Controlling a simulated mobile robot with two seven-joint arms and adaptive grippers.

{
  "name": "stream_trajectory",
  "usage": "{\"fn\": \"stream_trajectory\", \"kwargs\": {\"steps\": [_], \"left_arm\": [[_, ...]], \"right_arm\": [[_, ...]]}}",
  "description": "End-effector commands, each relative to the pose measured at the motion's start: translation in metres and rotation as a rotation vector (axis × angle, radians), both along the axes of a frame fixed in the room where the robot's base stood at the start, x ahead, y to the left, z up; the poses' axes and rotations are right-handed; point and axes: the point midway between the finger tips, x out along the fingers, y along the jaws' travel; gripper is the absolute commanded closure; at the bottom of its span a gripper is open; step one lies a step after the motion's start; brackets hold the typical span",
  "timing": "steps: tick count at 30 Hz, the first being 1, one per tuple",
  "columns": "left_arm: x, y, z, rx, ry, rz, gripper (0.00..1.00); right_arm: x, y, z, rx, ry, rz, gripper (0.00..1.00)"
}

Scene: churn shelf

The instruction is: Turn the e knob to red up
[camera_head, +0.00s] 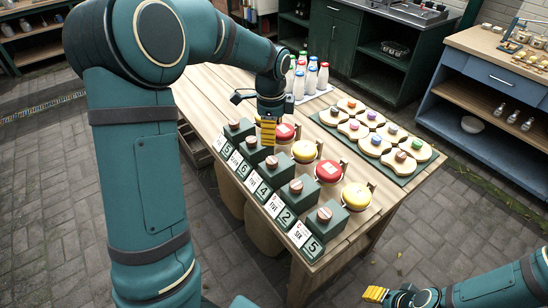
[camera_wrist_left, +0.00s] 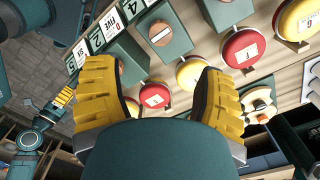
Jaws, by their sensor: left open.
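My left gripper (camera_head: 268,134) hangs over the row of knobs with its yellow fingers pointing down. In the left wrist view my left gripper (camera_wrist_left: 158,76) is open and empty, its fingers wide apart. A red round knob (camera_head: 284,132) is just right of the fingers; a second red knob (camera_head: 329,172) is nearer the front. Yellow knobs (camera_head: 304,151) alternate with them. In the left wrist view a red knob (camera_wrist_left: 155,95) shows between the fingers; I cannot read its letter surely. My right gripper (camera_head: 375,293) is low at the right; its opening is unclear.
Green boxes with round wooden knobs (camera_head: 324,213) and number cards (camera_head: 300,236) line the table's (camera_head: 205,90) left edge. A green tray of wooden pieces (camera_head: 412,178) lies to the right. Bottles (camera_head: 311,78) stand behind. A blue workbench (camera_head: 490,75) stands beyond at the right.

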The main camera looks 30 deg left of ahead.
Motion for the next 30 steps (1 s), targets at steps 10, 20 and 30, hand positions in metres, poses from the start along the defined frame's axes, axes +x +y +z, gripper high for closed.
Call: {"fn": "stream_trajectory", "kwargs": {"steps": [10, 20, 30], "left_arm": [[-0.001, 0.000, -0.072, 0.000, 0.005, 0.000, 0.30], [0.000, 0.000, -0.111, 0.000, 0.002, 0.000, 0.30], [0.000, 0.000, -0.114, 0.000, 0.001, 0.000, 0.30]], "right_arm": [[-0.003, 0.001, -0.011, 0.002, 0.006, 0.006, 0.53], [-0.005, 0.001, -0.016, 0.003, 0.010, 0.008, 0.53], [-0.005, 0.001, -0.016, 0.003, 0.011, 0.010, 0.53]]}}
